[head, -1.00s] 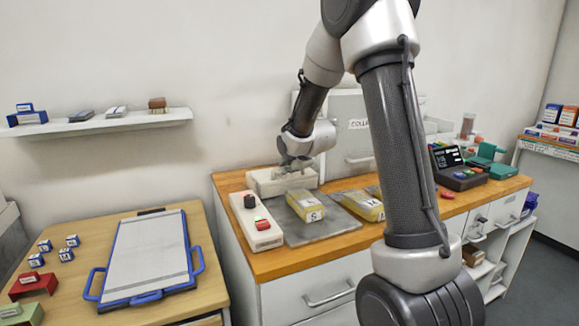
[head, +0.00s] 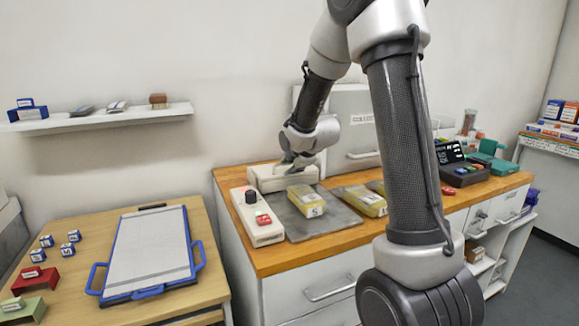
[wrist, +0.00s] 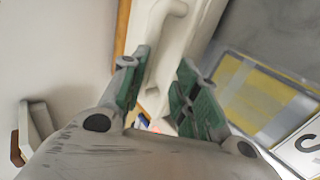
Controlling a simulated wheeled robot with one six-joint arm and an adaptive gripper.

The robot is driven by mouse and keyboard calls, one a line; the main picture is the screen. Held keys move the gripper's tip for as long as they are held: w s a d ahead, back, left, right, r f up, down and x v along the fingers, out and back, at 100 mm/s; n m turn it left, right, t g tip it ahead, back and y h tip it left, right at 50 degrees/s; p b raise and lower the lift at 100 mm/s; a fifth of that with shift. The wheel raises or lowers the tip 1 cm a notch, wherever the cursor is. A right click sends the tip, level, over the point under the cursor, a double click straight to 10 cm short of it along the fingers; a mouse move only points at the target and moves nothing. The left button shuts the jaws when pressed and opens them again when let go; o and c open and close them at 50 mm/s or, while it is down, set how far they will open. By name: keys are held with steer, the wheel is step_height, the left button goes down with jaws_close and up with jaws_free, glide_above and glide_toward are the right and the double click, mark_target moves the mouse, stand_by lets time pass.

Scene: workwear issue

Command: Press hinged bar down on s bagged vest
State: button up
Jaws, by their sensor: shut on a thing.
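The S bagged vest (head: 307,203), a yellow packet with an S label, lies on a grey plate (head: 330,220) on the wooden counter. It also shows at the right of the wrist view (wrist: 255,90). Behind it is a pale block-shaped press with its bar (head: 268,180). My gripper (head: 288,168) is at the top of this press, behind the bag. In the wrist view its green-padded fingers stand on either side of a pale piece (wrist: 160,75) and are shut on it. This seems to be the hinged bar; its hinge and exact tilt are hidden.
A white control box (head: 253,222) with a black knob and a red button stands left of the plate. A second yellow bag (head: 365,201) lies to the right. A white cabinet (head: 345,140) stands close behind.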

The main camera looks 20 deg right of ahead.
steer(key=v, duration=1)
